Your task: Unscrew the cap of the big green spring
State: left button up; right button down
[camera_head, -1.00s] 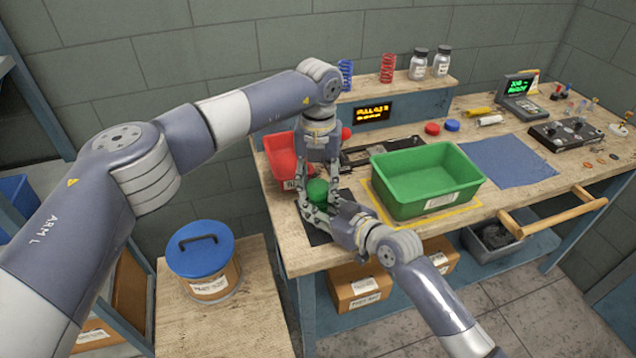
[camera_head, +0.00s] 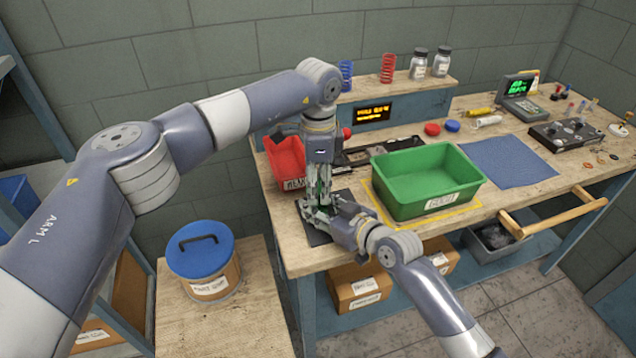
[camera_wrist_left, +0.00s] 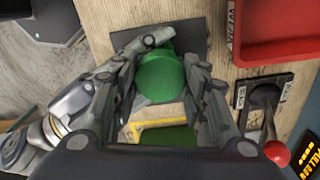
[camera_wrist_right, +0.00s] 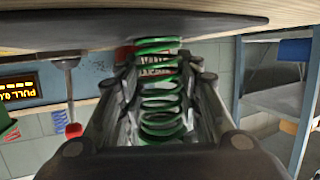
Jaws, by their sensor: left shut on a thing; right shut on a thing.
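The big green spring (camera_wrist_right: 160,105) stands upright on the dark mat (camera_head: 315,238); its open coils show in the right wrist view. My right gripper (camera_head: 338,214) is shut on the spring from the side, low over the mat. The round green cap (camera_wrist_left: 160,76) fills the space between my left fingers in the left wrist view. My left gripper (camera_head: 318,200) points straight down from above and is shut on the cap. In the head view the fingers hide nearly all of cap and spring. I cannot see the thread between them.
A green bin (camera_head: 425,185) stands close on the right, inside a yellow outline. A red bin (camera_head: 287,160) is behind on the left. A red-knobbed lever (camera_wrist_left: 275,150) rises near my left gripper. A blue cloth (camera_head: 508,162) lies bare farther right.

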pick_arm(q)
jog(key=n, duration=0.3)
jog(key=o, duration=1.2)
